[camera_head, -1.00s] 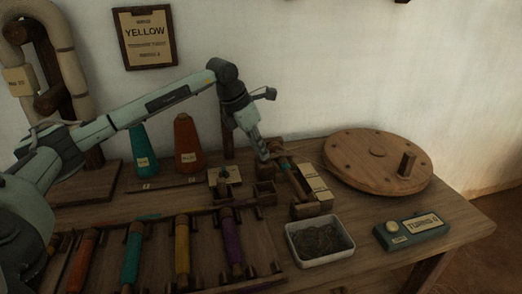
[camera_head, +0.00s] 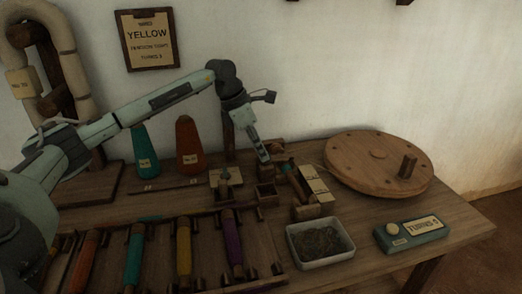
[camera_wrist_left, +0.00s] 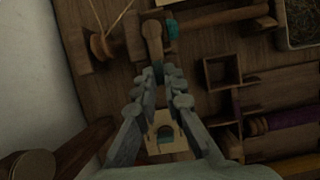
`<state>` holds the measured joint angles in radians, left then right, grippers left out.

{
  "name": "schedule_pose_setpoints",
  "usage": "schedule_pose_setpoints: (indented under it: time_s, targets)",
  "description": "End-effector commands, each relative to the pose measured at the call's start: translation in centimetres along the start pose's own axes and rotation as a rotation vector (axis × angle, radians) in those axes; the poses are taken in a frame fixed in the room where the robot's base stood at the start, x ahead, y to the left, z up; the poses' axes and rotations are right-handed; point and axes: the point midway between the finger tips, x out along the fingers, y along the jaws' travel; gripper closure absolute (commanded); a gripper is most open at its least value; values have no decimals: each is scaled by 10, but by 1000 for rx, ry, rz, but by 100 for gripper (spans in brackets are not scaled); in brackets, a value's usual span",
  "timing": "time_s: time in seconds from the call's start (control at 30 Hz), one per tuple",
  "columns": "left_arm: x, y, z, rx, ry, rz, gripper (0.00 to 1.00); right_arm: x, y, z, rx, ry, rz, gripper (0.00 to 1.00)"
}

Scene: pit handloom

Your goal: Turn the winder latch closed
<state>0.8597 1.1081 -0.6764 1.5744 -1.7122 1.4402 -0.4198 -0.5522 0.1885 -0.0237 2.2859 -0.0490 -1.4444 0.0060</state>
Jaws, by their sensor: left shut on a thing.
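The winder (camera_head: 297,186) is a small wooden frame with a roller, right of the middle of the table; it also shows at the top of the left wrist view (camera_wrist_left: 222,20). The winder latch (camera_wrist_left: 153,38) is a short wooden lever with a rounded end at the winder's near-left end in the wrist view. My left gripper (camera_head: 266,159) reaches down to that end of the winder. In the wrist view its fingers (camera_wrist_left: 160,78) are closed around the lower part of the latch, which they partly hide. My right gripper is in neither view.
A small open wooden box (camera_head: 266,191) stands beside the winder. A white tray (camera_head: 320,258) of dark material, a round wooden disc (camera_head: 350,165) with a peg, and a green turns counter (camera_head: 413,235) stand to the right. Coloured bobbins (camera_head: 183,250) lie in a front rack.

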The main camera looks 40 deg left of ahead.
Motion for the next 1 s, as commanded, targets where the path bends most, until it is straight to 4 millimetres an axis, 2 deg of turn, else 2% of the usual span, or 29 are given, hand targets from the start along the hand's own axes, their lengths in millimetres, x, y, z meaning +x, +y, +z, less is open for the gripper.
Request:
schedule_pose_setpoints:
  time_s: [0.07, 0.1, 0.23, 0.5, 0.63, 0.77, 1.0]
  targets:
    - [0, 0, 0, 2, 1, 1, 100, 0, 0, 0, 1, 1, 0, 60]
    - [0, 0, 0, 1, 1, 1, 86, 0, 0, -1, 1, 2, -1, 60]
    - [0, 0, 0, 1, 1, 1, 70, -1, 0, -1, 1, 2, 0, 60]
    - [0, 0, 0, 0, 0, 1, 70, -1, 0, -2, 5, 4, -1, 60]
    - [-8, 1, 0, 0, -1, 2, 70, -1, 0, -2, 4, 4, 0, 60]
    - [-30, 1, 0, 0, -2, 6, 70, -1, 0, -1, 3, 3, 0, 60]
    - [-82, 1, 1, 0, -2, 5, 70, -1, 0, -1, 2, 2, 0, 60]
